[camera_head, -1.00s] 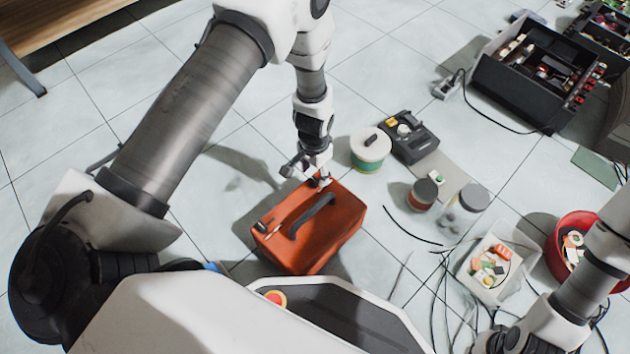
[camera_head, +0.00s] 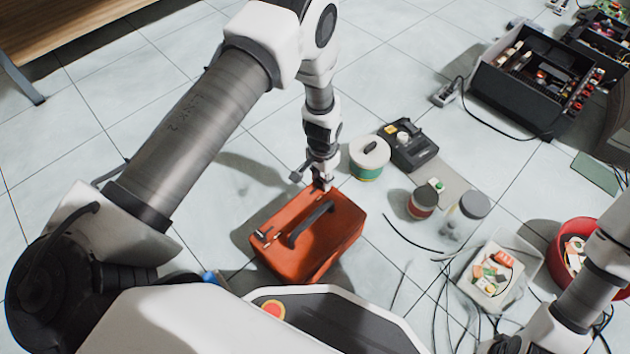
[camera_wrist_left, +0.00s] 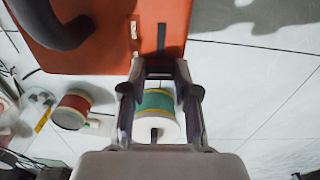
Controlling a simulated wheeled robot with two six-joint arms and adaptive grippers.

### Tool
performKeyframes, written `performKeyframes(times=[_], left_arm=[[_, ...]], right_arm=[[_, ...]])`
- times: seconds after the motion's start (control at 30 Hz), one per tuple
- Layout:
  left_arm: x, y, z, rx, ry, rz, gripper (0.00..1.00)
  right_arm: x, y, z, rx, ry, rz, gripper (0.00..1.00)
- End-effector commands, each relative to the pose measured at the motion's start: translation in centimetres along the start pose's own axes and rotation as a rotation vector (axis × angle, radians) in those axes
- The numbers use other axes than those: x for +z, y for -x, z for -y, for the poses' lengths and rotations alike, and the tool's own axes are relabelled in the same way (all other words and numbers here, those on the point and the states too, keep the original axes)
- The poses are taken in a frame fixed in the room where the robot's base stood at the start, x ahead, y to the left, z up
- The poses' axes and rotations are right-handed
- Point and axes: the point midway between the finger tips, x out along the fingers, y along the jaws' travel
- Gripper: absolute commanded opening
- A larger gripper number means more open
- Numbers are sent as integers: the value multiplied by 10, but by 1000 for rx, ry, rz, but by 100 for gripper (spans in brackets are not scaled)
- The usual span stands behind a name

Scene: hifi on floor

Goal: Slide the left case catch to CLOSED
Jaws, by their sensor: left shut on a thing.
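The orange-red case (camera_head: 325,240) with a black handle (camera_head: 310,224) lies on the tiled floor; it also shows at the top of the left wrist view (camera_wrist_left: 95,58). My left gripper (camera_head: 322,184) is at the case's far edge, pointing down at it. In the left wrist view its fingers (camera_wrist_left: 160,66) are close together at the case edge, shut on what seems to be the case catch, which they mostly hide. A dark strip and a pale slot show on the case just beyond the fingertips. My right gripper (camera_head: 500,343) is partly cut off at the bottom right.
A white-and-green spool (camera_head: 369,160) stands close to the right of my left gripper. A black device (camera_head: 411,150), a red jar (camera_head: 422,204), a clear jar (camera_head: 466,213) and a parts tray (camera_head: 492,290) lie further right. Floor left of the case is clear.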

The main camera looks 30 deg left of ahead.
Motion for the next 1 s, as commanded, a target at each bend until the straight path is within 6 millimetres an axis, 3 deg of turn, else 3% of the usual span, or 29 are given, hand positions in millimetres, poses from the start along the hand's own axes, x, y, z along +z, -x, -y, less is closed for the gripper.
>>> performKeyframes(times=[0.27,0.3,0.33,0.73,0.87,1.0], left_arm=[[-4,0,0,-2,1,-5,0],[-4,0,0,-2,1,-6,44],[-4,0,0,-2,1,-6,55],[-4,7,0,-1,1,-5,56],[-4,31,0,-2,1,-7,56],[-4,68,0,-2,1,-8,56]], right_arm=[[0,0,0,0,1,0,0],[0,0,0,0,1,0,0],[0,0,0,0,1,0,0],[0,0,0,0,0,1,0],[0,0,0,0,0,0,0],[0,0,0,0,0,0,0]])
